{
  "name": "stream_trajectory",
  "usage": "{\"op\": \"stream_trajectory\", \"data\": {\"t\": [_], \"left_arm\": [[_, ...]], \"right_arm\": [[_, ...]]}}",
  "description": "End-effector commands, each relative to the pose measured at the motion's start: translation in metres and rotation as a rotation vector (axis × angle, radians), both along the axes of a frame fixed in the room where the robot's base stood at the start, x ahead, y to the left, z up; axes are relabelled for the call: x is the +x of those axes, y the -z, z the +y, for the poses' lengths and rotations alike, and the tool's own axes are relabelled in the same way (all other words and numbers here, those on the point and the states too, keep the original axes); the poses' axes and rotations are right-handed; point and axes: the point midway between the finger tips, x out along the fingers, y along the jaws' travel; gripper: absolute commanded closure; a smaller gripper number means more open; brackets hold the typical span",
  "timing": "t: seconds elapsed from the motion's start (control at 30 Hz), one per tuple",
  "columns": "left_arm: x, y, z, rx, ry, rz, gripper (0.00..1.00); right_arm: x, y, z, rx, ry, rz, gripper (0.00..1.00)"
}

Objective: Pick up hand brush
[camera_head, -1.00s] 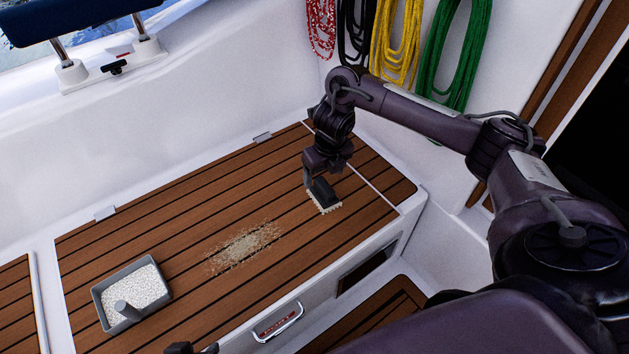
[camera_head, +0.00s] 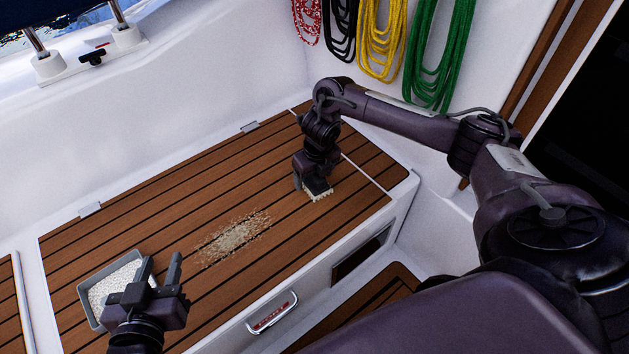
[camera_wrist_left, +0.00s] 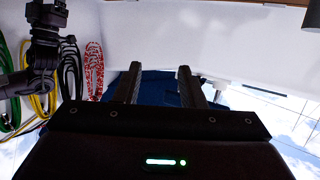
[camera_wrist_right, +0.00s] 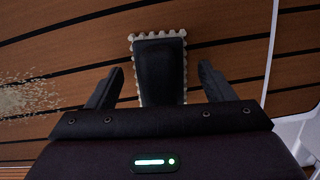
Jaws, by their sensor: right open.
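The hand brush (camera_head: 317,190) has a dark body and pale bristles and rests on the slatted wooden bench top. In the right wrist view the brush (camera_wrist_right: 160,62) lies between and partly beyond the two fingers. My right gripper (camera_head: 309,186) is open, just above the brush, with a finger on each side and gaps to it; it also shows in the right wrist view (camera_wrist_right: 158,88). My left gripper (camera_head: 162,268) is open and empty, raised in front of the dustpan. In the left wrist view its fingers (camera_wrist_left: 160,85) are apart with nothing between them.
A grey dustpan (camera_head: 97,317) full of pale grains sits at the bench's left, partly hidden by my left gripper. Loose grains (camera_head: 235,238) lie mid-bench. Coiled ropes (camera_head: 382,40) hang on the back wall. The bench's front edge has a metal handle (camera_head: 272,313).

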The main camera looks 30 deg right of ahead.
Motion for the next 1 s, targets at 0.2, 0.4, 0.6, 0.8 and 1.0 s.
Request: {"op": "stream_trajectory", "data": {"t": [0.2, 0.4, 0.6, 0.8, 1.0], "left_arm": [[0.0038, -0.0104, -0.0005, -0.019, -0.003, -0.045, 0.64], [0.0038, -0.0102, -0.0005, -0.018, -0.003, -0.043, 0.64], [0.0037, -0.0101, -0.0005, -0.018, -0.003, -0.043, 0.64], [0.0036, -0.0101, -0.0007, -0.017, -0.003, -0.043, 0.64], [0.0034, -0.0087, 0.0002, -0.016, -0.005, -0.038, 0.64]], "right_arm": [[0.0004, 0.0040, 0.0000, -0.001, 0.000, 0.000, 0.25], [0.0004, 0.0038, -0.0001, -0.001, 0.000, 0.000, 0.30], [0.0003, 0.0037, -0.0002, -0.001, 0.000, 0.000, 0.56], [0.0005, 0.0035, -0.0002, -0.001, 0.000, 0.000, 0.74], [0.0006, 0.0028, -0.0003, -0.001, 0.000, -0.001, 0.74]]}}
